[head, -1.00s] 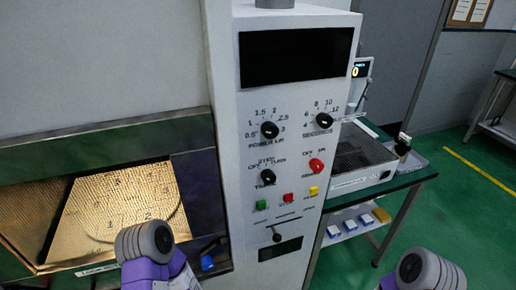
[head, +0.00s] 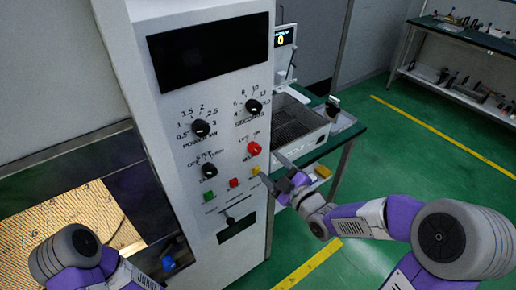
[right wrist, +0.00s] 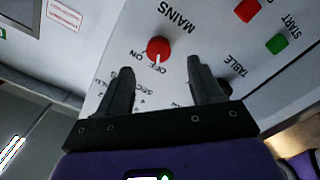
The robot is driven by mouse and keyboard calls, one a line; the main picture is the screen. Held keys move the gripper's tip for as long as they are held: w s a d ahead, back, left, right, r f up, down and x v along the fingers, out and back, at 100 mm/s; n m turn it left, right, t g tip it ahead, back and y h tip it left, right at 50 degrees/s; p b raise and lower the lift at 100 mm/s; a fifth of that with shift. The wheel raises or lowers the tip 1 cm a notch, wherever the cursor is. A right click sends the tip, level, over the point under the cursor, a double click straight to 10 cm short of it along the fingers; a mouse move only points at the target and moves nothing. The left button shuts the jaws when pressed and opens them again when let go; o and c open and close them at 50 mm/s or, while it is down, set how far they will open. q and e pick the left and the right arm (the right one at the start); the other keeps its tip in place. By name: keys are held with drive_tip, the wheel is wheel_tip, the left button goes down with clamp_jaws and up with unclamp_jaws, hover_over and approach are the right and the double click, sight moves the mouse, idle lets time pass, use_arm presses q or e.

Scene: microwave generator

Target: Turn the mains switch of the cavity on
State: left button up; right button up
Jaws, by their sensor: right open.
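The mains switch is a red round knob (head: 253,148) on the white front panel of the cavity's cabinet (head: 185,150). It also shows in the right wrist view (right wrist: 158,47), under the lettering MAINS, with OFF and ON marks beside it. A white mark on the knob seems to point toward the OFF lettering. My right gripper (head: 272,168) is in front of the panel, just below and right of the knob. In the right wrist view the open fingers (right wrist: 161,66) are empty, with the knob beyond their tips, between them. My left gripper is out of view.
A bench with a tray (head: 300,125) stands behind on the right. Green floor is free at right.

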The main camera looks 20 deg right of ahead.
sight(257, 152)
drive_tip(key=x, duration=0.7)
drive_tip(key=shift+w+r, duration=0.1)
drive_tip(key=shift+w, duration=0.15)
drive_tip(key=c, duration=1.1)
